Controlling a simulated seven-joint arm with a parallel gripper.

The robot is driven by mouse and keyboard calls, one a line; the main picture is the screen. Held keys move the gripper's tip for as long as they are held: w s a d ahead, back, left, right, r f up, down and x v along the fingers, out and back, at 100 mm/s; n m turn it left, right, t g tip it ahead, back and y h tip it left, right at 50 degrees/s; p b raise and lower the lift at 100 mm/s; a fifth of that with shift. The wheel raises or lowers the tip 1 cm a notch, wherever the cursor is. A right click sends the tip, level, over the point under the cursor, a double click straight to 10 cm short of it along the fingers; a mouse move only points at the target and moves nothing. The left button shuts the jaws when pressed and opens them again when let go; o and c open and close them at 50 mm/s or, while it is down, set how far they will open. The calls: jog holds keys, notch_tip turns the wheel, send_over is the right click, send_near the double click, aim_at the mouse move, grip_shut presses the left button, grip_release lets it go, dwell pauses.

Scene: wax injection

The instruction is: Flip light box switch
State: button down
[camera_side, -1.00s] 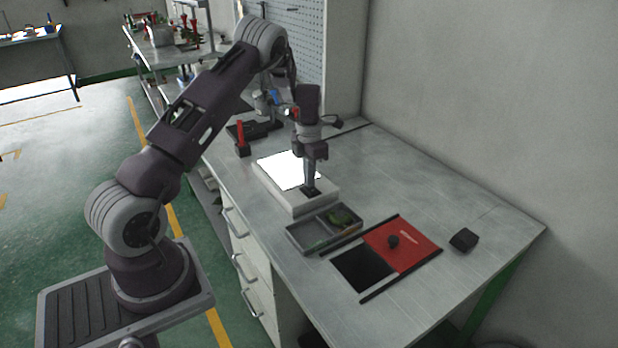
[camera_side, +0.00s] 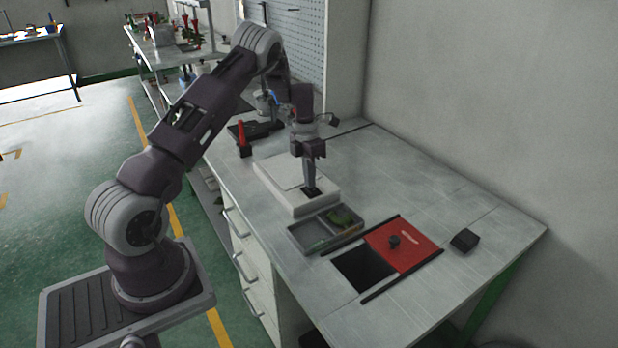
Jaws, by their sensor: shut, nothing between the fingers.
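The light box (camera_side: 272,180) is a pale, low box on the bench, and its top panel is unlit. Its switch (camera_side: 314,193) is a small dark patch at the box's near right end. My gripper (camera_side: 310,188) is shut and empty, pointing down, with its tips right at the switch. I cannot tell whether the tips touch it, and they hide part of it.
A grey divided tray (camera_side: 306,236) with green contents stands just in front of the box. A red sliding panel (camera_side: 408,250) beside a dark opening and a black block (camera_side: 465,240) are to the right. A red-handled tool (camera_side: 242,138) stands left. The bench behind right is clear.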

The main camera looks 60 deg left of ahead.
jog(key=shift+s+d+f, duration=0.1)
jog(key=shift+d+f, duration=0.05)
jog(key=shift+d, duration=0.4)
jog(key=shift+d+f, duration=0.15)
jog(key=shift+d, duration=0.35)
notch_tip(320, 180, up, 15)
jog(key=a, duration=0.2)
jog(key=shift+a+f, duration=0.2)
jog(key=shift+a, duration=0.15)
